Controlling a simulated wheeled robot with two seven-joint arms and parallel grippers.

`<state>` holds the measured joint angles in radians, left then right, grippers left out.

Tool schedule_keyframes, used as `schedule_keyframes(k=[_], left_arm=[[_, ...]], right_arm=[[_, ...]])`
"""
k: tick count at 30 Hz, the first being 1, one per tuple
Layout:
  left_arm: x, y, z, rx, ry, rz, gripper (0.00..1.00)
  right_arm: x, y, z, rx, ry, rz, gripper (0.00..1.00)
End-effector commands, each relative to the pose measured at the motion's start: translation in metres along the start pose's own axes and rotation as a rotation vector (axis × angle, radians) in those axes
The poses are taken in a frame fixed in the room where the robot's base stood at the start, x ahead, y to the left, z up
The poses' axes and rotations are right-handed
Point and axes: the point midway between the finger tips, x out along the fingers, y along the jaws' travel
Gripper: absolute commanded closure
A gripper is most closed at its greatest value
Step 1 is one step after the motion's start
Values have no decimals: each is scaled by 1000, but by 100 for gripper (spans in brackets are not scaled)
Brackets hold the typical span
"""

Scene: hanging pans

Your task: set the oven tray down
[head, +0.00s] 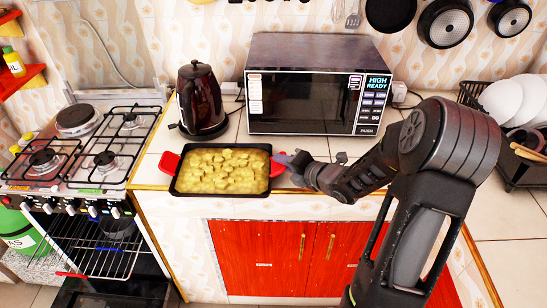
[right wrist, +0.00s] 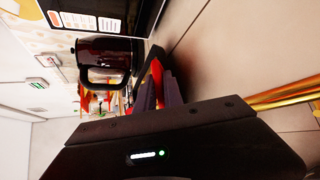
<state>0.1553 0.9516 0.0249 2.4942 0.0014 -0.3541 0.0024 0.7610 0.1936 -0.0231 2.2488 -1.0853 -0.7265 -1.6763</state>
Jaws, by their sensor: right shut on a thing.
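The oven tray (head: 220,194) is black with red handles and holds yellowish chunks of food (head: 221,171). In the head view it is level over the front of the counter, its near rim by the front edge. I cannot tell whether it touches the counter. My right gripper (head: 285,160) is shut on the tray's right red handle (head: 277,168). In the right wrist view the fingers (right wrist: 165,92) close around the red handle (right wrist: 157,75); most of the tray is hidden there. The left red handle (head: 169,162) is free. My left gripper is not in view.
A dark kettle (head: 201,100) stands behind the tray, and a microwave (head: 312,88) stands behind to the right. A gas stove (head: 85,150) with its oven (head: 95,245) open is at left. A dish rack (head: 520,170) is at right. Bare counter (head: 350,207) lies right of the tray.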

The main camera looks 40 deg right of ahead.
Motion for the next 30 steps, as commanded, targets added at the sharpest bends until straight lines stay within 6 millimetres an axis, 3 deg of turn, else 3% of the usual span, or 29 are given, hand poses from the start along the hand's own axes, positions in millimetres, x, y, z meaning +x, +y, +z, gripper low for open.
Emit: schedule_keyframes(k=[5, 20, 30], left_arm=[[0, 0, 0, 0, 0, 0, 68], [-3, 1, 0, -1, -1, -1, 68], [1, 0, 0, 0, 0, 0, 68]], right_arm=[[4, 4, 2, 1, -2, 6, 100], [40, 18, 7, 2, -1, 7, 100], [46, 5, 2, 2, -2, 6, 100]])
